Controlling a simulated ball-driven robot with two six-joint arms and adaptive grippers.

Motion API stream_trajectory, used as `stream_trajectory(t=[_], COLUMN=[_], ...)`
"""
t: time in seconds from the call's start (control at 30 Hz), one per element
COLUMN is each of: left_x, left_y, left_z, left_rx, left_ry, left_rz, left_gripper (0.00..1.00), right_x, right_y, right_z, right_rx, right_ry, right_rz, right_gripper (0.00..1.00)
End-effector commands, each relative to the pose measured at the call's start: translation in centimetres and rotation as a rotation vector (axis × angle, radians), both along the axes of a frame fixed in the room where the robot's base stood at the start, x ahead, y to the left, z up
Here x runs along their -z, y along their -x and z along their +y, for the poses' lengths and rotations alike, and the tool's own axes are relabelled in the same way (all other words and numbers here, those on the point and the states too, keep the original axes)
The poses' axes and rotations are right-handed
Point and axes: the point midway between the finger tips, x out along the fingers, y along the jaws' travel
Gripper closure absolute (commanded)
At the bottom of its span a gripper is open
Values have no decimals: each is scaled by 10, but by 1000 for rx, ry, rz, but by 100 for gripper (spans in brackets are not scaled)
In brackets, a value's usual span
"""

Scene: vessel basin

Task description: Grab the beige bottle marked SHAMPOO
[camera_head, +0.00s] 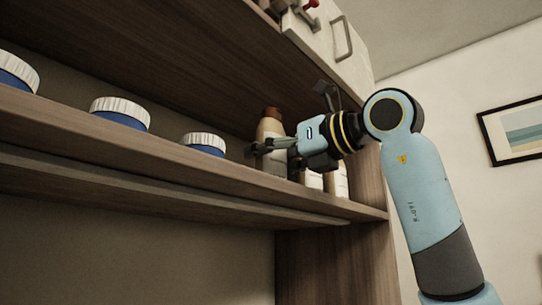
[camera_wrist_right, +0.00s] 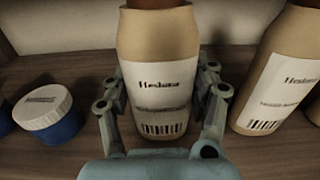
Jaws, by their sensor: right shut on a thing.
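A beige bottle (camera_head: 268,135) with a brown cap stands on the wooden shelf, partly hidden by my right gripper (camera_head: 262,147). In the right wrist view the beige bottle (camera_wrist_right: 160,62) stands upright between the two fingers of the right gripper (camera_wrist_right: 165,112), which is shut on it. Its white label has dark script and a barcode; I cannot make out the word SHAMPOO. A second beige bottle (camera_wrist_right: 285,70) with a similar label stands to its right in the wrist view. My left gripper is not in view.
Blue jars with white lids stand along the shelf (camera_head: 170,160) to the left, the nearest one (camera_head: 204,143) a short way from the bottle. It may be the jar (camera_wrist_right: 50,115) in the wrist view. More bottles (camera_head: 337,180) stand behind my right gripper. A cabinet panel (camera_head: 330,50) hangs above.

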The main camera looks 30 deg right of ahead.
Motion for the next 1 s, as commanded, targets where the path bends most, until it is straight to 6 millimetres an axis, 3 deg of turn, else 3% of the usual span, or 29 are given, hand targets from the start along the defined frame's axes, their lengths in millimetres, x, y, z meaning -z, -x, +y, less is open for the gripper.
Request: stream_trajectory(t=[0.1,0.43,0.77,1.0], left_x=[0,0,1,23], left_y=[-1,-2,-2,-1], left_z=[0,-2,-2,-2], left_rx=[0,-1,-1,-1], left_ry=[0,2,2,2], left_rz=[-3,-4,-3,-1], left_gripper=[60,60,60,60], right_x=[0,-4,-40,-32], right_y=[0,0,2,52], right_z=[0,0,0,-20], right_rx=[0,0,-1,8], right_ry=[0,-1,-1,7], right_rz=[-1,-3,-6,-7], right_gripper=[79,80,81,81])
